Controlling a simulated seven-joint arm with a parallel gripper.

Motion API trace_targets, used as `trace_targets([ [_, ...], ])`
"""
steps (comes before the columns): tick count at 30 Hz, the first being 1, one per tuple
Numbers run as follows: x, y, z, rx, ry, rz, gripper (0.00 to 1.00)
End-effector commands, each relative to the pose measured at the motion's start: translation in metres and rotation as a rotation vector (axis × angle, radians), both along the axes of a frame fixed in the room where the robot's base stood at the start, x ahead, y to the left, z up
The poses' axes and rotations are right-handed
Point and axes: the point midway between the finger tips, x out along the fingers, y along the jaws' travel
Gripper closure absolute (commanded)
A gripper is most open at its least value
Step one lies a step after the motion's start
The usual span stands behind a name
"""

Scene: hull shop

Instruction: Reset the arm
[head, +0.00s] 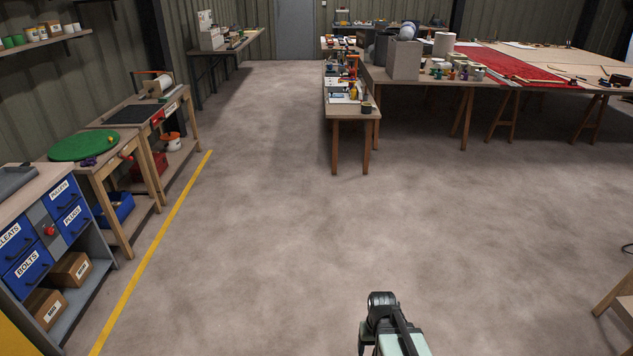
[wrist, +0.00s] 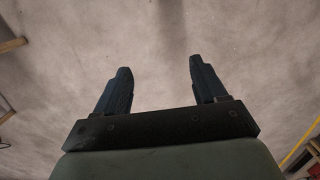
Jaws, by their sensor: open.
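My gripper (wrist: 160,78) shows in the wrist view with its two dark fingers spread apart and nothing between them. Bare concrete floor lies beyond the fingertips. In the head view part of my arm (head: 390,325) shows at the bottom, right of centre, over open floor. The fingers cannot be made out in the head view.
Workbenches line the left wall, one with a green round mat (head: 83,145) and one with blue labelled drawers (head: 68,190). A yellow line (head: 150,255) runs along the floor. A narrow bench (head: 350,113) and a large table with red cloth (head: 510,65) stand ahead. The middle floor is clear.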

Motion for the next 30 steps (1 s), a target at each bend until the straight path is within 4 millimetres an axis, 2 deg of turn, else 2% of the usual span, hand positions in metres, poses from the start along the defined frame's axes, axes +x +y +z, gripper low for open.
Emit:
trace_targets([
  [8, -0.055, -0.001, -0.052, 0.0, 0.122, 0.0, 0.29],
  [18, -0.141, -0.001, -0.112, 0.001, 0.292, -0.001, 0.29],
  [24, -0.195, -0.001, -0.14, 0.001, 0.391, -0.002, 0.29],
  [30, -0.24, -0.001, -0.158, 0.001, 0.471, -0.003, 0.29],
])
